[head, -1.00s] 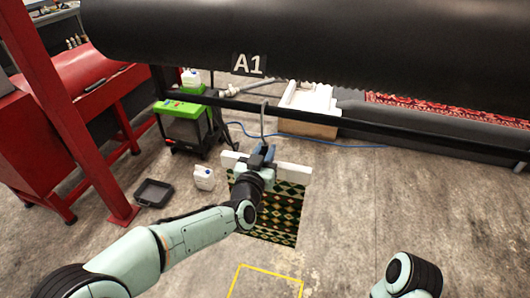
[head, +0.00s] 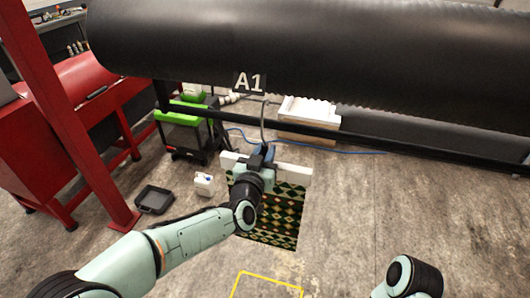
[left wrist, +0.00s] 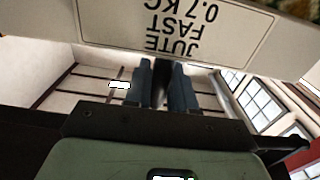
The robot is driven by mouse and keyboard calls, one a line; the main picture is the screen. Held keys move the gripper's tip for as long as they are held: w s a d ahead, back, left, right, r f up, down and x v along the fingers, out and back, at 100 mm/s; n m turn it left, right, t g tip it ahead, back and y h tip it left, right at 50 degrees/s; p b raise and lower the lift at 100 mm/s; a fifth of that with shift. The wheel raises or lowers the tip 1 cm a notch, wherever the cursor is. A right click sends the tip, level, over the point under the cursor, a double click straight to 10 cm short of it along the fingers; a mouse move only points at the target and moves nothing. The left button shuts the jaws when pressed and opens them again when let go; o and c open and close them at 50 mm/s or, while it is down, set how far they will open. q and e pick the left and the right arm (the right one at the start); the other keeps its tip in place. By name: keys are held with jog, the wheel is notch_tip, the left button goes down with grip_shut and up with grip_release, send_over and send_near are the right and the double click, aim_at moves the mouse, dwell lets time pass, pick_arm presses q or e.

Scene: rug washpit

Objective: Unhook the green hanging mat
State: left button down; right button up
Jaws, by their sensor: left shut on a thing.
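The green hanging mat (head: 283,205) has a dark diamond pattern and hangs from a white bar (head: 296,174) in the head view. A grey hook (head: 264,118) rises from the bar, and its curved top shows above the black rail (head: 310,131). I cannot tell whether it touches the rail. My left gripper (head: 261,158) is shut on a dark part at the hook's foot, just above the bar. In the left wrist view my blue fingers (left wrist: 164,84) close on this part beside the bar's white label (left wrist: 190,30). My right gripper is out of view.
A black roller (head: 330,55) marked A1 spans the back. A red frame (head: 75,120) stands left. A green-and-black machine (head: 187,130), white jug (head: 204,184) and black tray (head: 154,199) are on the floor. A blue hose runs behind. The floor at right is clear.

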pick_arm(q)
jog(key=b+v, duration=0.4)
jog(key=v, duration=1.1)
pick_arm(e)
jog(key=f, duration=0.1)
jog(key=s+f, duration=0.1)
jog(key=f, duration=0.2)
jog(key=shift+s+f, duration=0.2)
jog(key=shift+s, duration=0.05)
pick_arm(q)
jog(key=shift+w, duration=0.15)
dwell(0.4)
